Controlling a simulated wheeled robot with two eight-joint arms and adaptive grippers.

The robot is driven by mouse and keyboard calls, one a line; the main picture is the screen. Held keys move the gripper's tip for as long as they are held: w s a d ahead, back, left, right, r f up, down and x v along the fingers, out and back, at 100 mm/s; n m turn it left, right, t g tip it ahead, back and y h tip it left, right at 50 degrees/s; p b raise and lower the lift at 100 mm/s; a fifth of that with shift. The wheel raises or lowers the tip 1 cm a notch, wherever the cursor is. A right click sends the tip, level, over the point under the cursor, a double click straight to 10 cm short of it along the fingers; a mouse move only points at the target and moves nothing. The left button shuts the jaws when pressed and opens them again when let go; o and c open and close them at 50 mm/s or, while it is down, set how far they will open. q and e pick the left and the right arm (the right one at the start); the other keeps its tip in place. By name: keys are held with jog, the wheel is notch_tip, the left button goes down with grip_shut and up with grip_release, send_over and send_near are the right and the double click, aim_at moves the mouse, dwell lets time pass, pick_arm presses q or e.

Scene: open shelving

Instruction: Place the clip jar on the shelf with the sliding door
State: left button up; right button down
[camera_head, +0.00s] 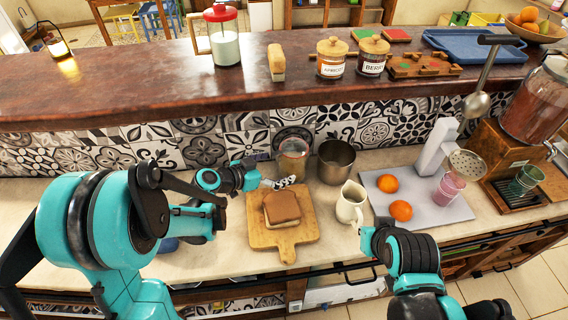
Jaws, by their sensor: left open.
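A small clear glass jar (292,160) with a reddish band near its top stands at the back of the counter against the tiles. It looks like the clip jar, but its clip cannot be made out. My left gripper (283,183) is open and empty, its fingers just in front of the jar's lower part; contact cannot be told. A shelf with a sliding door cannot be clearly identified; open wooden shelving (475,262) shows below the counter at right.
A cutting board (288,240) with bread lies before the jar. A metal pot (336,161) stands right of it, and a cream pitcher (350,204) is nearer. A raised wooden ledge (150,85) runs behind.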

aim_at(283, 164)
pick_arm(q)
jog(key=shift+w+f, duration=0.25)
jog(key=shift+f, duration=0.05)
jog(key=shift+w+d+f+h, duration=0.1)
jog(key=shift+w+f+h, duration=0.1)
jog(key=shift+h, duration=0.1)
jog(key=shift+b+x, duration=0.45)
jog(key=shift+x, duration=0.5)
jog(key=b+x, duration=0.2)
jog(key=x, duration=0.3)
jog(key=shift+w+r, duration=0.15)
jog(key=shift+w, duration=0.2)
jog(key=shift+r, duration=0.1)
jog(key=shift+c, duration=1.3)
jog(key=c, duration=1.5)
